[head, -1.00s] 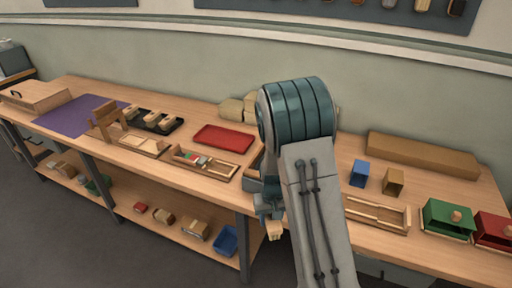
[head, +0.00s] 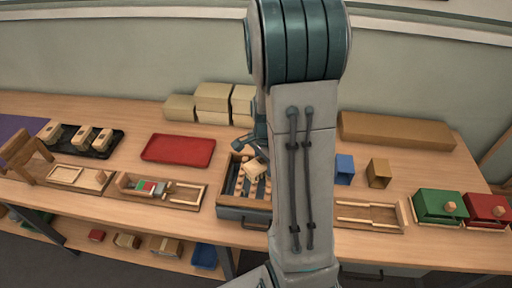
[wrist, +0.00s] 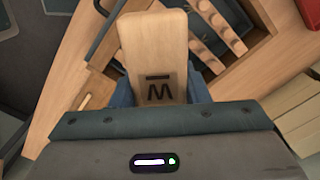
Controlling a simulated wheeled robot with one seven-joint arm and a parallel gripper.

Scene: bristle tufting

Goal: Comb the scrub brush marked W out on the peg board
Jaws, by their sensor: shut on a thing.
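My gripper (wrist: 161,92) is shut on a pale wooden brush block (wrist: 153,45), with a blue finger on each side. The pegs also show in the wrist view (wrist: 217,22), beyond the block. My arm hides the board's right part. The bristles are hidden, so I cannot tell whether they touch the pegs.
A black tray (head: 69,149) with several brush blocks and an empty red tray (head: 178,149) are to the left. A wooden tray (head: 160,202) with coloured pieces is nearer. Right of my arm are blue (head: 344,169) and brown boxes (head: 378,172), and green (head: 440,207) and red bins (head: 488,210).

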